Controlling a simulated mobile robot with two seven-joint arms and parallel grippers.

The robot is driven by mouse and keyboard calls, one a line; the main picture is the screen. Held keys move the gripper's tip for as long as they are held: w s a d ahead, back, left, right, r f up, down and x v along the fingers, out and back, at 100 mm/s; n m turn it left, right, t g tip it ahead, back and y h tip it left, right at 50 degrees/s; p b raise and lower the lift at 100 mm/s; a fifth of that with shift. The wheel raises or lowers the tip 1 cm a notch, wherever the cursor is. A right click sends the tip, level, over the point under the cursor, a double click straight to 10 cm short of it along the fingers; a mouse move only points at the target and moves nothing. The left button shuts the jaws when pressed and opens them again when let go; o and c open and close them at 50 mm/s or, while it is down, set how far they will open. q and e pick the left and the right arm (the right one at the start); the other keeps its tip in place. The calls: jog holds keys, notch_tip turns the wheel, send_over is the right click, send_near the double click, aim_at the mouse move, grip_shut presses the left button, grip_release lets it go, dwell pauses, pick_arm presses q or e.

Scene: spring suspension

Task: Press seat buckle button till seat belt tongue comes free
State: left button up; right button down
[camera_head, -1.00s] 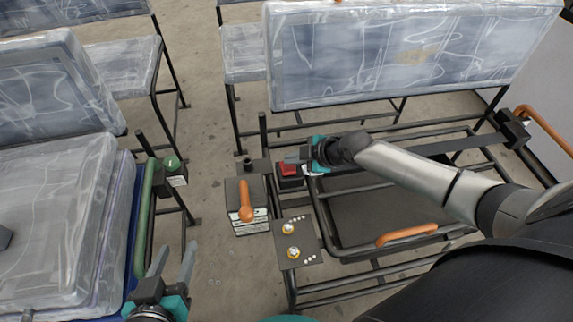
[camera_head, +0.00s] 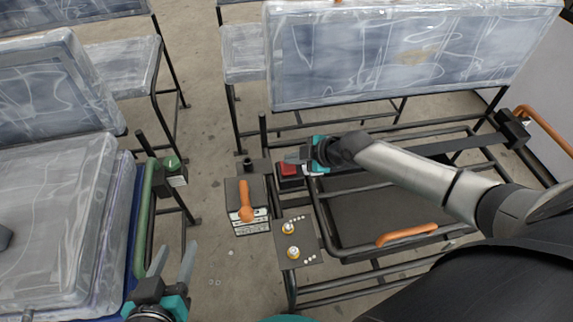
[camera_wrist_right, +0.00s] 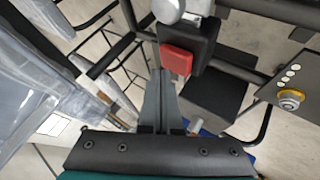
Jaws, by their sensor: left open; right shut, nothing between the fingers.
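The seat buckle is a dark block with a red button (camera_head: 289,169), at the left end of the right-hand frame. In the right wrist view the red button (camera_wrist_right: 177,60) faces up on the black buckle (camera_wrist_right: 205,38). My right gripper (camera_head: 292,159) is shut and empty, with its tips right at the button's edge; I cannot tell if they touch. My left gripper (camera_head: 172,262) is open and empty, away from the buckle.
A box with an orange lever (camera_head: 246,200) stands left of the buckle. A plate with two yellow-ringed knobs (camera_head: 292,240) lies nearer. A dark strap (camera_head: 455,144) runs to a right-hand anchor (camera_head: 515,128). Plastic-covered seats (camera_head: 50,225) and frame bars surround the area.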

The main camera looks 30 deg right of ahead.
jog(key=shift+f, duration=0.15)
jog(key=shift+f+b, duration=0.3)
jog(key=shift+b, duration=0.1)
